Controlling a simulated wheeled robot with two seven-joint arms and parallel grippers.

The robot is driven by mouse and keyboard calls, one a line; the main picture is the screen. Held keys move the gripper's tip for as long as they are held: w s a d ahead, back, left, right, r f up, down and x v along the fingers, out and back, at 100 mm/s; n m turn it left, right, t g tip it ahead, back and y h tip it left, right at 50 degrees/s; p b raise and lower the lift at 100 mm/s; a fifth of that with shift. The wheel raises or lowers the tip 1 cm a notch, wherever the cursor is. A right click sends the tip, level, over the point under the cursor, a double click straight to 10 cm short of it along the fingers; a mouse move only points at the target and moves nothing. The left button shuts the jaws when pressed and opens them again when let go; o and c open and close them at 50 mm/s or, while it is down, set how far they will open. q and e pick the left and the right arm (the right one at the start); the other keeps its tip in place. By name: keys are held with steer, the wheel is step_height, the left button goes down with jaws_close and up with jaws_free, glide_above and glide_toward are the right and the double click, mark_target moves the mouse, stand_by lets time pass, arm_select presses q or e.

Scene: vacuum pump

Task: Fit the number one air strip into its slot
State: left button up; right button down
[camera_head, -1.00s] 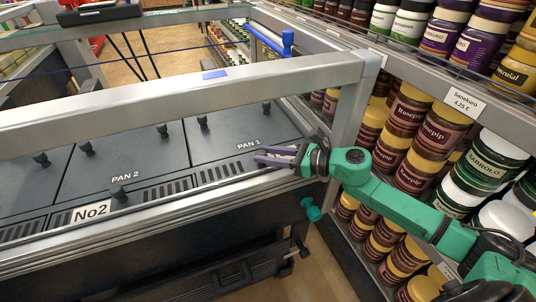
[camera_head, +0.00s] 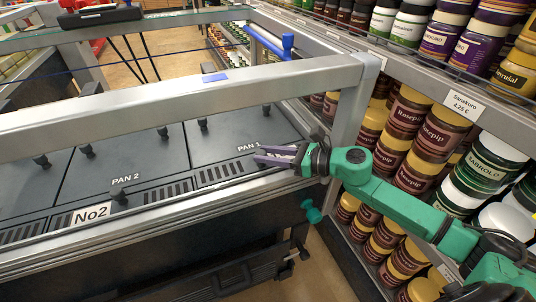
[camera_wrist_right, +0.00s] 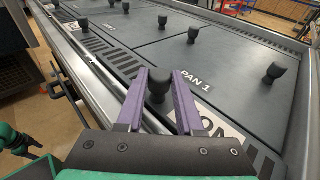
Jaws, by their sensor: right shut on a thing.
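The number one air strip (camera_wrist_right: 262,160) is a dark slotted bar with a white label, partly covered by my right gripper (camera_wrist_right: 158,75). In the head view its slotted part (camera_head: 220,173) lies along the front edge of the PAN 1 plate. My right gripper also shows in the head view (camera_head: 262,156), low over the strip. Its purple fingers are shut on the strip's black knob (camera_wrist_right: 158,87). The strip looks in line with the front row; I cannot tell whether it is fully seated in its slot. My left gripper is not in view.
The No2 strip (camera_head: 92,215) with its black knob (camera_head: 119,197) lies to the left. A metal frame bar (camera_head: 200,90) crosses above the pans, with a post (camera_head: 352,110) close by my right gripper. Shelves of jars (camera_head: 415,110) stand on the right.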

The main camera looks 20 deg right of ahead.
stand_by(0.5)
stand_by(0.3)
steer(key=shift+b, duration=0.45)
stand_by(0.5)
steer(key=shift+f+b, duration=0.75)
steer(key=shift+b, duration=0.25)
steer(key=shift+c, duration=2.3)
jaws_free()
steer(key=shift+s+f, duration=0.1)
steer(key=shift+f, duration=0.05)
